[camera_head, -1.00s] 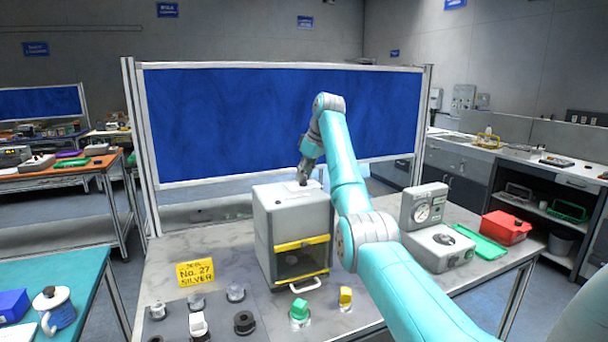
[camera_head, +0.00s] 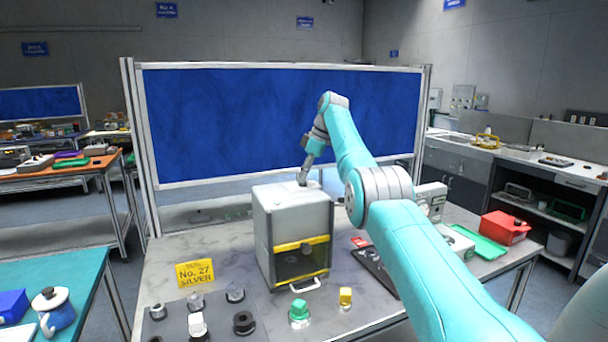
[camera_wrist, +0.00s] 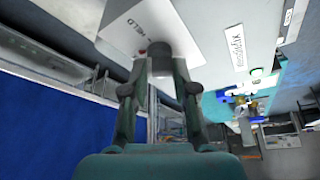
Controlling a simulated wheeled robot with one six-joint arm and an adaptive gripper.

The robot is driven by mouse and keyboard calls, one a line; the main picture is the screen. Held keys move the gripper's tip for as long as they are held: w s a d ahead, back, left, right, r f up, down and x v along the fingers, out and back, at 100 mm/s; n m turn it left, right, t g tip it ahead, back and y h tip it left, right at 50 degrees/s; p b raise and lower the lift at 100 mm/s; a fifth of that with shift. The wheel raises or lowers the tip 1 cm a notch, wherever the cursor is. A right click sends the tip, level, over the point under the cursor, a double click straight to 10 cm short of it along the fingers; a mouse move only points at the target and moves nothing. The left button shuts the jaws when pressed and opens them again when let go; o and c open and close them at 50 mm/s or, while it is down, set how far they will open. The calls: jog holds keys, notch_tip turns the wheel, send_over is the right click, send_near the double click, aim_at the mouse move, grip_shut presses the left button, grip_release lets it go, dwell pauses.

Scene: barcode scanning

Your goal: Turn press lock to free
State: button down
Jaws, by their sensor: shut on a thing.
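The grey press box (camera_head: 290,222) stands on the table with a yellow-barred dark front window and a white handle below. My gripper (camera_head: 303,180) reaches down onto its top. In the wrist view my gripper (camera_wrist: 160,78) is shut on a dark round lock knob (camera_wrist: 160,57) on the pale top plate (camera_wrist: 125,22). A label reading "HELD" and a small red mark show beside the knob. My fingers hide part of the knob, and I cannot tell its setting.
A yellow No. 27 SILVER sign (camera_head: 195,273) and several small parts, including a green-topped piece (camera_head: 299,310), stand in front. A partly hidden gauge device (camera_head: 430,200), a red box (camera_head: 505,228) and a green tray (camera_head: 480,246) are on the right.

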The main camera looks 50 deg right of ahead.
dwell(0.5)
jog(key=c, duration=0.9)
grip_release()
